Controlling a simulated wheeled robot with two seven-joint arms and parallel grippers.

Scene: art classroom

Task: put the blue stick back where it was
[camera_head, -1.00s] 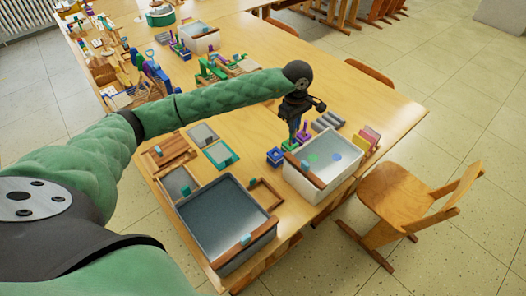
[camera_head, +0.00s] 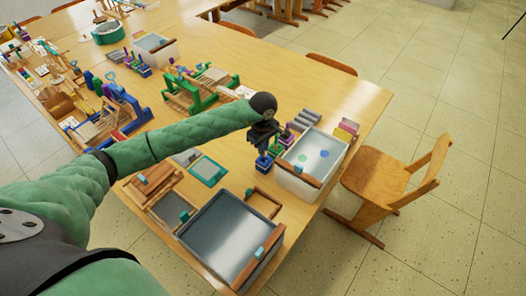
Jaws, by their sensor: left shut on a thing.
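My left gripper (camera_head: 265,148) points down over a small row of coloured blocks with upright sticks, beside the white bin. It is shut on a thin dark-blue piece, which I take to be the blue stick; the gripper's dark body hides most of it. A blue block (camera_head: 263,163) stands at the near end of the row, directly under the fingertips. I cannot tell whether the stick touches it or is inside it. Behind it are a green block and a purple block (camera_head: 284,141) with its stick. My right gripper is not in view.
The white bin (camera_head: 307,188) with a wooden edge stands close right of the row. A larger grey bin (camera_head: 222,280) and small frames lie nearer. Grey cylinders (camera_head: 306,118) lie behind. Green and blue wooden looms fill the table to the left. A chair (camera_head: 395,185) stands at right.

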